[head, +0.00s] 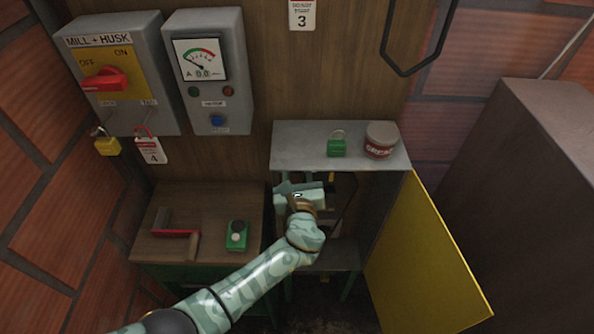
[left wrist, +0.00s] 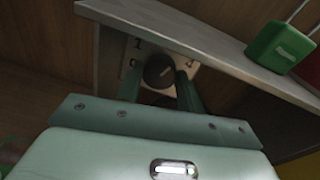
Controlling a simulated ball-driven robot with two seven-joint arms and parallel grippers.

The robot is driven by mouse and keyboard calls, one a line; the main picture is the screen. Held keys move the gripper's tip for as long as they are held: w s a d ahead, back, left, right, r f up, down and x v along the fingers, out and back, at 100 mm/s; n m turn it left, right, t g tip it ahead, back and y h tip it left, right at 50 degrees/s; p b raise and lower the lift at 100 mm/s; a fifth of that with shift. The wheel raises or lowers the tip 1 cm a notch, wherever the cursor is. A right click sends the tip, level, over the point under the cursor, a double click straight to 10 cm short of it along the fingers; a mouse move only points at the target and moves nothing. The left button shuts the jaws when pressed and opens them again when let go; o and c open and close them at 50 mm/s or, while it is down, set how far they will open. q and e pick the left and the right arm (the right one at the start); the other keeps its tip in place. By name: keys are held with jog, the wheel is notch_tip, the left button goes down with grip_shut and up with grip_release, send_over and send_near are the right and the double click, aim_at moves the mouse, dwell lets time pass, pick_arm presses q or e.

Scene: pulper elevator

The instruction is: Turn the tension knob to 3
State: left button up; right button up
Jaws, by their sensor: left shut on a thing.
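The tension knob (left wrist: 158,71) is a dark round knob on a pale dial plate (left wrist: 130,66) under the edge of a grey shelf top. The numbers 1 and 4 show on the plate; the others are hidden or unclear, and I cannot read the knob's setting. My left gripper (left wrist: 160,88) has its two green fingers on either side of the knob, shut on it. In the head view my left gripper (head: 297,190) is at the front left of the grey cabinet and hides the knob. My right gripper is not in view.
The grey cabinet top (head: 300,150) holds a green padlock (head: 336,147) and a round tin (head: 381,140). A yellow door (head: 425,260) stands open at right. A wooden bench (head: 200,200) at left holds a red-and-grey bracket (head: 175,234) and a green box (head: 237,235).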

pick_arm(q)
jog(key=shift+s+f+m, duration=0.1)
jog(key=shift+f+m, duration=0.1)
jog(key=shift+m, duration=0.1)
jog(key=o, duration=1)
jog(key=shift+r, duration=0.1)
jog(key=s+r, duration=0.1)
jog(key=s, duration=1.5)
jog(key=shift+d, duration=0.45)
jog(key=shift+p, duration=0.3)
